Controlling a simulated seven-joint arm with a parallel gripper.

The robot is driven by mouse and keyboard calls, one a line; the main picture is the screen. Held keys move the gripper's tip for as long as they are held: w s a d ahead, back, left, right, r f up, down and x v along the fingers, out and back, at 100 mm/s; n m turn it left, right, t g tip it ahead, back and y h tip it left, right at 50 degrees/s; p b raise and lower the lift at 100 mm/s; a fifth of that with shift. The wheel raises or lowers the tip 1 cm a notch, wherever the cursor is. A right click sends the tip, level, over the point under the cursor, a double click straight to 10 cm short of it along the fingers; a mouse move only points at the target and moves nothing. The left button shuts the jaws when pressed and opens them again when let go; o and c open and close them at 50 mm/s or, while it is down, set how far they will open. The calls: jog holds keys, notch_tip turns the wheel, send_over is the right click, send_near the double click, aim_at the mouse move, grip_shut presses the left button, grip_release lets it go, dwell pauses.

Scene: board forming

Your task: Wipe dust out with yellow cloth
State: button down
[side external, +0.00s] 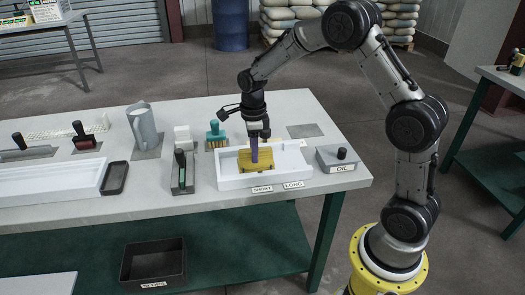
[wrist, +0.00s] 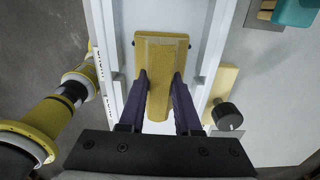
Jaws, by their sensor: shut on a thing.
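The yellow cloth (side external: 268,161) is in the white tray (side external: 232,183) on the bench. In the wrist view the cloth (wrist: 162,52) lies lengthwise between the tray's two long walls (wrist: 217,50). My gripper (side external: 262,160) reaches down over the tray and is shut on the cloth. In the wrist view its two dark purple fingers (wrist: 161,85) sit on either side of the cloth's narrower near part. The tray floor under the cloth is hidden, and I cannot make out any dust.
A teal-handled brush (side external: 216,134) stands behind the tray. A narrow grey holder with a dark-handled tool (side external: 181,172) is at its left, and a grey OIL box (side external: 343,159) at its right. A tan plate with a black knob (wrist: 228,117) is beside the tray in the wrist view.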

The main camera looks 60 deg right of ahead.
aim_at(242, 151)
jog(key=shift+w+a, duration=1.1)
jog(key=shift+a, duration=0.05)
jog(key=shift+r, duration=4.1)
